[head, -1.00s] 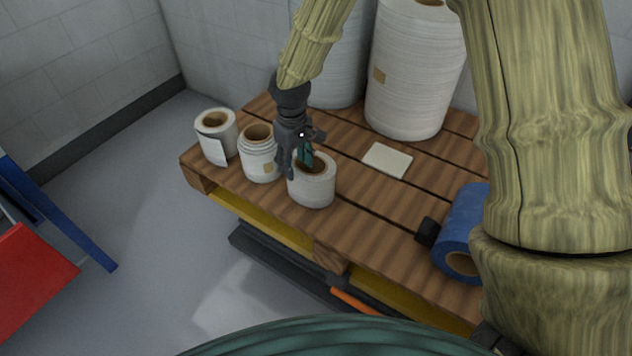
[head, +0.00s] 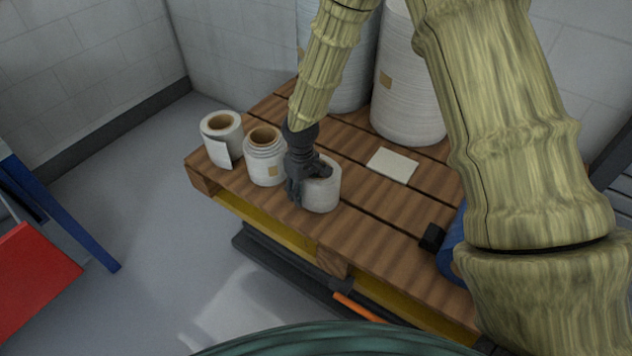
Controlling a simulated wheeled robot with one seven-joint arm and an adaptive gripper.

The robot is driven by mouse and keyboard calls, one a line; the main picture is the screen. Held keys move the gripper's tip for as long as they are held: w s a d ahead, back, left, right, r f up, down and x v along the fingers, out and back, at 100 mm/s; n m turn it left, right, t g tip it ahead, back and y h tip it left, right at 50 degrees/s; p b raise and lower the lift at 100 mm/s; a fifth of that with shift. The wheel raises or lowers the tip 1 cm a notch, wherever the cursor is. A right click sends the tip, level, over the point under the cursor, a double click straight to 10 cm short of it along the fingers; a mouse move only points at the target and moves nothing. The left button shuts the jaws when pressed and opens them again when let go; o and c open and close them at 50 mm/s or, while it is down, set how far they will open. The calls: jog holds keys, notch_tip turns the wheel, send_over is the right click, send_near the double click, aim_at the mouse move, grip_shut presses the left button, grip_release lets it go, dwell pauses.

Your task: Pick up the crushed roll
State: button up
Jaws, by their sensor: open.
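The roll at my gripper (head: 309,183) is a short white one (head: 322,195) on the wooden pallet (head: 355,217), near its front left edge. It looked oval and squashed a second ago, so I take it for the crushed roll; my gripper now covers most of its top and core hole. My gripper is open, coming down from above, with one finger along the roll's left side and the other over its top. I cannot tell whether the fingers touch it.
A white roll with stepped layers (head: 266,172) stands close on the left, and one with a loose flap (head: 217,153) beyond it. Tall white rolls (head: 407,105) stand behind. A pale card (head: 392,165) lies to the right. A blue roll (head: 452,255) is partly hidden by my arm.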

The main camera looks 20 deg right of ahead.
jog(key=shift+f, duration=0.15)
jog(key=shift+c, duration=0.2)
jog(key=c, duration=1)
grip_shut()
